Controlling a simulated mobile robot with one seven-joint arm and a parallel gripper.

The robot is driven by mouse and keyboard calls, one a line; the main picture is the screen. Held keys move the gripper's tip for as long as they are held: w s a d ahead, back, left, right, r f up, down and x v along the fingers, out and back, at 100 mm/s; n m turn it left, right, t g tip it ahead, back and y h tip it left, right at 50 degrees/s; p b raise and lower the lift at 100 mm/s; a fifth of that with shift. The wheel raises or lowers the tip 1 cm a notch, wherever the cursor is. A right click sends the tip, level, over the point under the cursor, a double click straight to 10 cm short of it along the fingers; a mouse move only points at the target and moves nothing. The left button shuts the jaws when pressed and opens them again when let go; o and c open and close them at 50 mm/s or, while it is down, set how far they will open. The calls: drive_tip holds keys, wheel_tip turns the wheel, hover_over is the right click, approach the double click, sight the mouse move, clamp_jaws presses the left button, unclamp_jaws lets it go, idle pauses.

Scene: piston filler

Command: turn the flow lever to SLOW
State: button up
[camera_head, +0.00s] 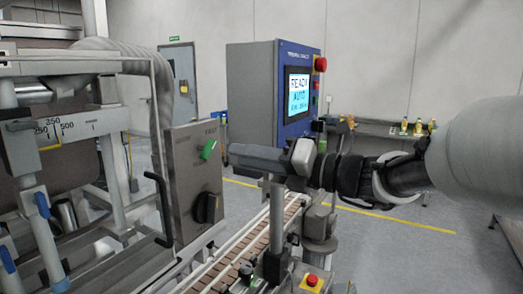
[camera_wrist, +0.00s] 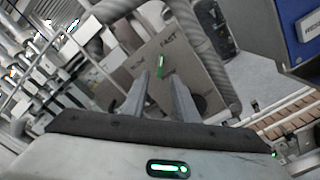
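The flow lever (camera_head: 208,149) is a small bright green handle on the upper part of a grey steel panel (camera_head: 185,185). In the head view it tilts up and to the right. In the wrist view the green lever (camera_wrist: 161,65) shows just beyond and between my fingertips, with a FAST label (camera_wrist: 168,40) above it and a fainter label, probably SLOW, to its left. My gripper (camera_head: 233,155) is to the right of the panel, pointing at it. The wrist view shows my gripper (camera_wrist: 161,82) open, with the fingers apart and nothing visibly held between them.
A black rotary knob (camera_head: 207,207) sits lower on the same panel. A blue control cabinet (camera_head: 270,90) with a lit screen stands behind my gripper. A conveyor (camera_head: 250,240) runs below. A ribbed grey hose (camera_wrist: 212,65) passes beside the panel.

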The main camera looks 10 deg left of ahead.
sight(212, 150)
drive_tip(key=x, duration=0.7)
drive_tip(key=shift+w+a, duration=0.15)
drive_tip(key=shift+a, duration=0.2)
clamp_jaws()
